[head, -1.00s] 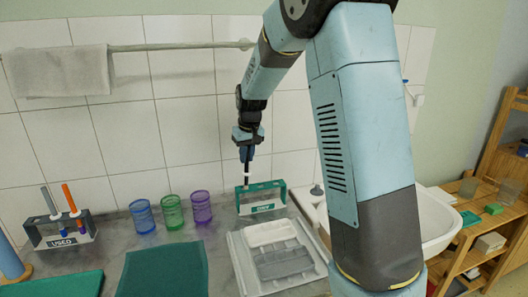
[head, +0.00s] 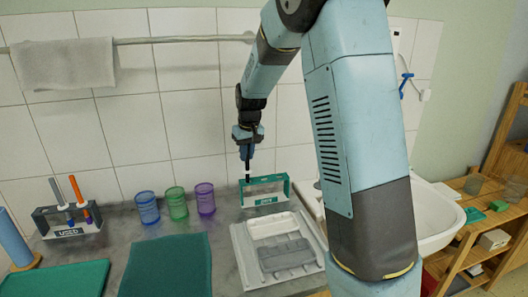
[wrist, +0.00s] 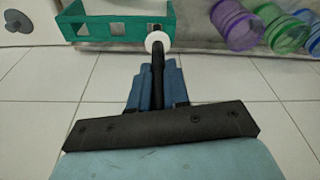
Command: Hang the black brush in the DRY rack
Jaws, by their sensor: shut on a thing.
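My gripper (head: 247,152) is shut on the black brush (head: 247,169), which hangs down, close to upright, from its fingers. The wrist view shows the blue fingers of my gripper (wrist: 157,88) around the black brush's shaft (wrist: 158,65), with a white round part (wrist: 157,41) at its far end. The teal DRY rack (head: 264,199) stands on the counter against the wall. The brush's lower end is at the rack's left end in the head view. The wrist view shows that end overlapping the right end of the rack (wrist: 110,29). I cannot tell whether they touch.
The USED rack (head: 68,232) at left holds brushes with grey and orange handles. Blue (head: 147,208), green (head: 176,205) and purple (head: 205,199) cups stand left of the DRY rack. A pale tray (head: 240,262) lies in front, and a sink (head: 440,212) is at right.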

